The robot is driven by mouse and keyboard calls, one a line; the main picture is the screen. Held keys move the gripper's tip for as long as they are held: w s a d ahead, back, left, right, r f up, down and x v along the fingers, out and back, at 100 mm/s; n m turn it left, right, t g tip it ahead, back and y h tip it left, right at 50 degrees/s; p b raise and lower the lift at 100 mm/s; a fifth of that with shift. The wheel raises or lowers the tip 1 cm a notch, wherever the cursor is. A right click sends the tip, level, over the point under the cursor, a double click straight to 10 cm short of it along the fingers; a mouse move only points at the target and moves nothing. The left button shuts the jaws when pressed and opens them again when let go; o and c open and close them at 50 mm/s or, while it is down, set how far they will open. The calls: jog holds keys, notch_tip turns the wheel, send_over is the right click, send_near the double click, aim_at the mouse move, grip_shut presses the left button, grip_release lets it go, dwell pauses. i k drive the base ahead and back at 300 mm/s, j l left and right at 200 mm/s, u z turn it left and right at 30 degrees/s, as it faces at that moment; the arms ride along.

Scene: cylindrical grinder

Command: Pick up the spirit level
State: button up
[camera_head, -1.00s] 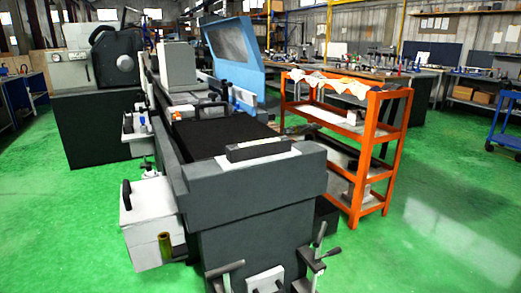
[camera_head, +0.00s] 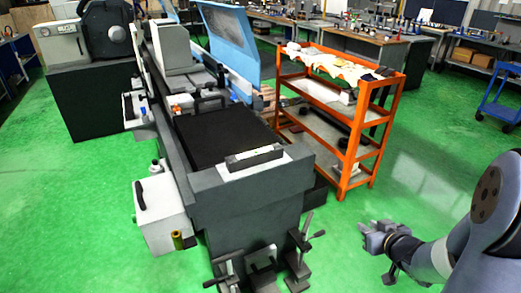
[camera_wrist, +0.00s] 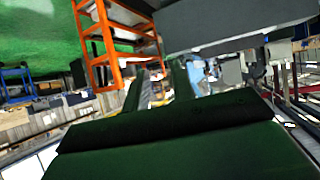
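The spirit level (camera_head: 253,158) looks like a grey bar with a light top face. It lies flat on a white sheet (camera_head: 296,153) at the near end of the dark grey grinder (camera_head: 250,194). My gripper (camera_head: 370,237) is at the lower right in the head view, over the green floor. It is well to the right of the spirit level and lower in the picture, apart from it. Its fingers are too small to show whether they are open. I cannot make out the spirit level in the tilted, blurred wrist view.
An orange shelf cart (camera_head: 349,150) with cloths on top stands right of the grinder; it also shows in the wrist view (camera_wrist: 103,46). A white box (camera_head: 160,207) hangs at the grinder's left. Clamp handles (camera_head: 301,240) stick out in front. Green floor is free at right.

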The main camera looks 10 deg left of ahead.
aim_at(238, 162)
jog(key=i+l+z, duration=0.25)
jog(key=z, duration=0.15)
jog(key=i+l+z, duration=0.1)
jog(key=i+z, duration=0.7)
jog(key=i+u, duration=0.25)
jog(key=i, duration=0.25)
jog(key=i+l+u, duration=0.2)
jog(key=i, duration=0.25)
jog(key=i+u, duration=0.15)
jog(key=u, duration=0.3)
jog(key=i+u, duration=0.2)
jog(key=u, duration=0.3)
jog(key=i+l+u, duration=0.1)
jog(key=u, duration=0.35)
jog(key=i+l+u, duration=0.15)
jog(key=u, duration=0.3)
jog(key=i+u, duration=0.2)
jog(key=u, duration=0.3)
jog(key=i+l+u, duration=0.15)
jog(key=u, duration=0.3)
jog(key=i+l+u, duration=0.1)
jog(key=u, duration=0.4)
jog(key=i+l+u, duration=0.1)
jog(key=l+u, duration=0.35)
jog(key=i+l+u, duration=0.1)
jog(key=u, duration=0.15)
jog(key=i+l+u, duration=0.1)
jog(key=l+u, duration=0.15)
